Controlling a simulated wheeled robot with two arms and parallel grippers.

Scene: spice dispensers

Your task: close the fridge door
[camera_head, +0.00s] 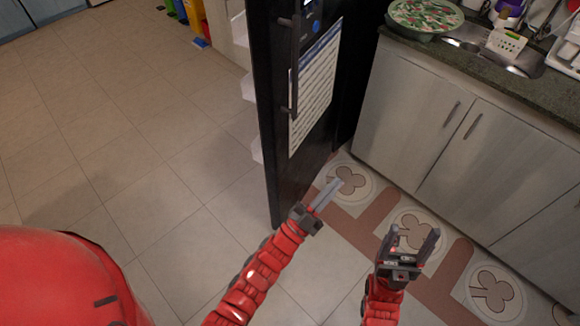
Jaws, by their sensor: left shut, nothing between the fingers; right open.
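The black fridge door (270,120) stands swung open, edge towards me, at the upper middle of the head view. A long vertical handle (294,65) and a printed sheet (316,90) are on its right-hand face. Pale door shelves (247,86) stick out on its left side. My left gripper (337,188) is shut and empty, in front of the door's lower part on its handle side; I cannot tell whether it touches the door. My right gripper (413,236) is open and empty, to the right of it, above the patterned floor.
A counter with grey cabinets (440,130) runs along the right, with a sink (490,45) and a patterned round dish (425,15) on top. A patterned mat (410,235) lies before it. Tiled floor (130,120) left of the door is clear. Coloured items stand far back.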

